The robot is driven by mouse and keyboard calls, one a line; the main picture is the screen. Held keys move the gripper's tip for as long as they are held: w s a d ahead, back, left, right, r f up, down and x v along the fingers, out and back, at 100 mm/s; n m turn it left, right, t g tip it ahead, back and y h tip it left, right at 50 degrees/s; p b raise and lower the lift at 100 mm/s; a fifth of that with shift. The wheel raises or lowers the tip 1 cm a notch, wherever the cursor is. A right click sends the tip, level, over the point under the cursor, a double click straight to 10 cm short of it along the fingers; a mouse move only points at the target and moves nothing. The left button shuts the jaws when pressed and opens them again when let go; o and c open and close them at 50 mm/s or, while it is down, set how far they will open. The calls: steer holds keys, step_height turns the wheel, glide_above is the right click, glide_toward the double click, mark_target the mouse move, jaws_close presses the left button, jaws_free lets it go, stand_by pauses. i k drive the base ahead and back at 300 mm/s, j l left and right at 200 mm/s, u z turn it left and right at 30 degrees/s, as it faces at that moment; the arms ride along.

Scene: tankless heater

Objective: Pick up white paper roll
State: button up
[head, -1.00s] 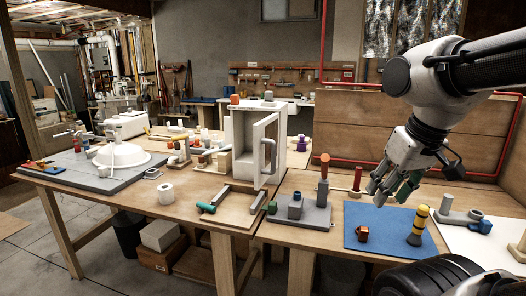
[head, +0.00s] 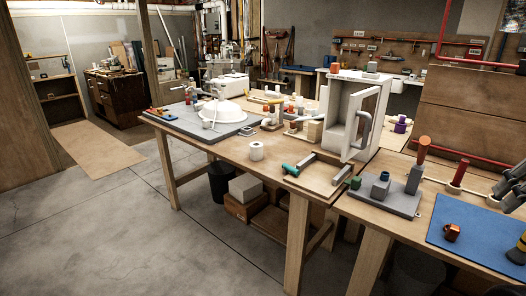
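My gripper (head: 510,190) shows only in part at the right edge of the head view, above the blue mat. It is far to the right of the roll. Its fingers look spread and empty, though part of it is cut off by the frame.
A white open-doored cabinet (head: 349,112) stands behind and right of the roll. A grey block with pegs (head: 387,197) and a blue mat (head: 470,240) are at the right. A grey board with a white dome (head: 221,113) is at the left. The concrete floor (head: 110,215) in front-left is clear.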

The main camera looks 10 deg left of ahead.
mark_target(255, 148)
steer(key=u, duration=0.75)
steer(key=i+j+u, duration=0.1)
steer(key=i+u, duration=0.2)
steer(key=i, duration=0.15)
steer(key=i+u, duration=0.3)
steer(key=i, duration=0.2)
steer(key=i+l, duration=0.1)
steer(key=i, duration=0.3)
